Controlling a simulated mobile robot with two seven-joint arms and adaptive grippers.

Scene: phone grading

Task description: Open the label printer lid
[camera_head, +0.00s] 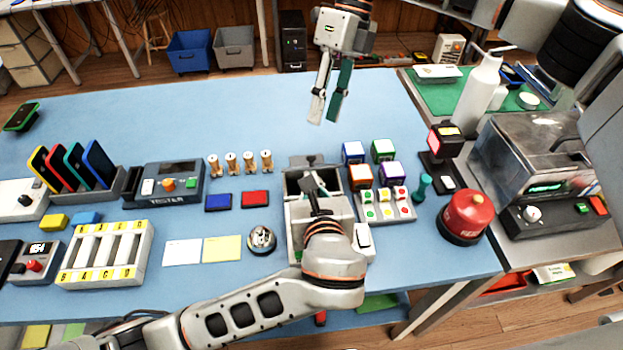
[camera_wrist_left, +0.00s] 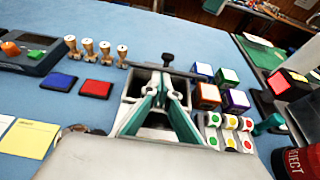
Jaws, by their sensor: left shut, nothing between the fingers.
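The label printer appears to be the light grey box (camera_head: 295,218) in the middle of the table; it also shows in the left wrist view (camera_wrist_left: 130,83). Its top shows an open recess, with a dark knob at the back edge. I cannot tell clearly how the lid stands. My left gripper (camera_head: 311,182) is over the box, shut and empty. In the left wrist view its teal fingers (camera_wrist_left: 165,84) meet in front of the recess, and a grey slab hides their bases. My right gripper (camera_head: 328,118) hangs over the table's far side, open, empty and away from the printer.
Coloured cubes (camera_head: 360,176) and a button panel (camera_head: 386,206) stand close right of the printer. Red and blue pads (camera_head: 254,198), wooden stamps (camera_head: 248,163) and a tester (camera_head: 168,187) lie left.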

